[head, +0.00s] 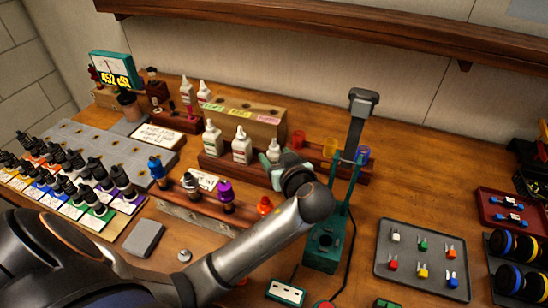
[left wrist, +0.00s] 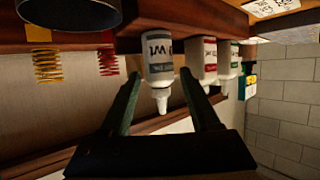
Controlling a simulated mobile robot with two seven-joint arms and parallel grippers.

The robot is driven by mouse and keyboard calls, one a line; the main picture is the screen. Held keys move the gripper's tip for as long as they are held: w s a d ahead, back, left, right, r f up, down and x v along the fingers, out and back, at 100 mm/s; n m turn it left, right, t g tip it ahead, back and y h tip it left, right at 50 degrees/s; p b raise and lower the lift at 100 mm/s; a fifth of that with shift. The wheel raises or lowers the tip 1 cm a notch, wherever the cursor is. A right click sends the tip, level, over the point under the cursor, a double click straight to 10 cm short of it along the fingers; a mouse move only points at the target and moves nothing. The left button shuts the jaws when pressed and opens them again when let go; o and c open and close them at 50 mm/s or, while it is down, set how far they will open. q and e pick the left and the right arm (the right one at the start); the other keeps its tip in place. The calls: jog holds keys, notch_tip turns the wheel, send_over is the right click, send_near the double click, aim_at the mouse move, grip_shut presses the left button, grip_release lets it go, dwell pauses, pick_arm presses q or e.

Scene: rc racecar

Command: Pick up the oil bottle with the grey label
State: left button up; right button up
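The oil bottle with the grey label (left wrist: 158,68) is white with a pointed nozzle. It appears upside down in the left wrist view, whose picture is inverted. In the head view its white top (head: 274,146) shows at the right end of a wooden rack, mostly hidden by my left gripper (head: 272,168). In the left wrist view my left gripper (left wrist: 162,76) is open, with one finger on each side of the bottle and a small gap showing. Whether the tips reach fully around it is unclear. My right gripper is not in view.
The red-label bottle (head: 242,146) and green-label bottle (head: 213,138) stand beside it in the rack (head: 222,165). A green stand (head: 326,240) rises just right of my gripper. Coloured springs (head: 329,149) sit behind. Shock parts (head: 190,184) stand in a front rack.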

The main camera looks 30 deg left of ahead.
pick_arm(q)
grip_shut()
jog(key=shift+w+r, duration=0.1)
jog(key=shift+r, duration=0.1)
dwell(0.5)
